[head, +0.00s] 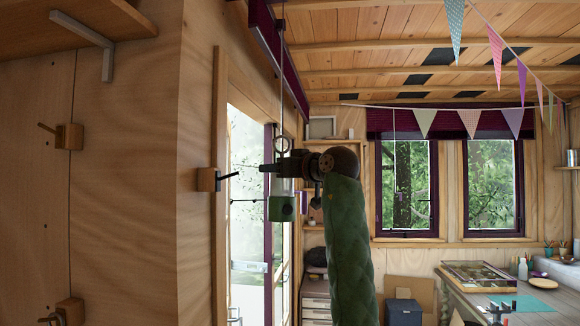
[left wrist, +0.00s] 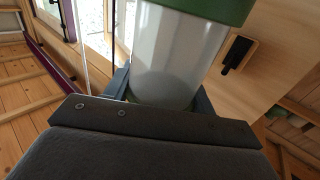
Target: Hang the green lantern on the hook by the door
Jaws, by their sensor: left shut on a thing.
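The lantern has a wire ring at the top, a pale body and a green base (head: 281,208) in the head view. My left gripper (head: 276,168) is shut on it and covers its upper part. In the left wrist view its pale cylinder (left wrist: 175,60) stands between the fingers of my left gripper (left wrist: 165,98), with a green end at the top edge. The hook by the door (head: 208,179) is a wooden block with a dark peg pointing right. The lantern is right of the peg tip and apart from it in the picture; depth is unclear. The hook also shows in the left wrist view (left wrist: 238,52).
Other wooden hooks sit on the left wall, one higher (head: 70,136) and one low (head: 71,311). A shelf (head: 75,25) juts out at upper left. The glazed door (head: 246,225) is behind the lantern. A workbench (head: 515,300) stands at right.

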